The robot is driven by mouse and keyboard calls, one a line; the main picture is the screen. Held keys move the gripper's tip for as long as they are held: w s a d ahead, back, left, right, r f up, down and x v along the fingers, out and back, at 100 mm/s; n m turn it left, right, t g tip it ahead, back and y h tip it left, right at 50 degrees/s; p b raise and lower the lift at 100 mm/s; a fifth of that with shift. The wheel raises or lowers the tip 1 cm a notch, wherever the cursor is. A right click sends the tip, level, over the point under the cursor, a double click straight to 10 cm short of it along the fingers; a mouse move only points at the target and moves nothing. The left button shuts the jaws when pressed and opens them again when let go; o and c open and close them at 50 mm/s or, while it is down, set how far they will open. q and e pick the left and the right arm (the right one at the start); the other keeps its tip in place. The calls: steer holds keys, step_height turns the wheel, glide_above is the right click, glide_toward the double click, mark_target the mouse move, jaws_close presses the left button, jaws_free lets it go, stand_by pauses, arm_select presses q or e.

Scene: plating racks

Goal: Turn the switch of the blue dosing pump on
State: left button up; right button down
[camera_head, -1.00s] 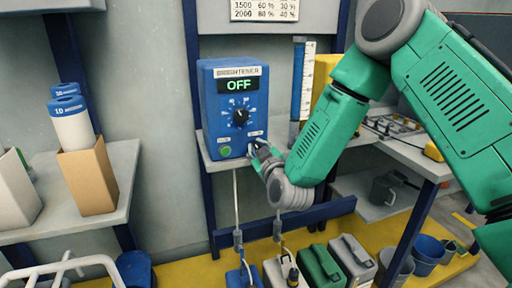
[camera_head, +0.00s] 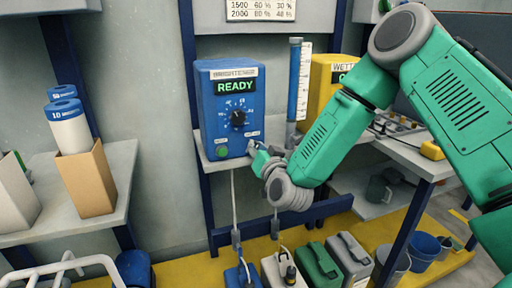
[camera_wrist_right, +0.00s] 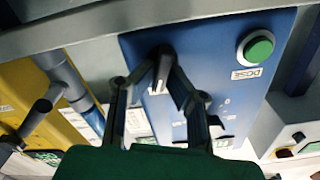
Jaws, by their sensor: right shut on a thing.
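The blue dosing pump (camera_head: 206,125) stands on the grey shelf, and its display (camera_head: 235,88) reads READY in green letters. A black dial (camera_head: 238,118) sits in the middle of its face and a green button (camera_head: 222,152) at its lower left. In the right wrist view the pump's blue face (camera_wrist_right: 215,75) shows the green button (camera_wrist_right: 256,47) labelled DOSE. My right gripper (camera_head: 253,147) is at the pump's lower right corner. Its fingertips (camera_wrist_right: 164,62) are shut on the switch, which they mostly hide. My left gripper is not in view.
A cardboard box (camera_head: 87,182) with white bottles stands on the left shelf.

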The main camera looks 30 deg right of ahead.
steer(key=shift+s+f+m, duration=0.15)
steer(key=shift+f+m, duration=0.4)
steer(key=shift+m, duration=0.55)
steer(key=c, duration=1.6)
jaws_free()
steer(key=shift+w, duration=0.2)
steer(key=shift+r, duration=0.2)
steer(key=shift+s, duration=0.15)
steer(key=v, duration=1.1)
steer(key=shift+s, duration=0.35)
steer(key=shift+f, duration=0.1)
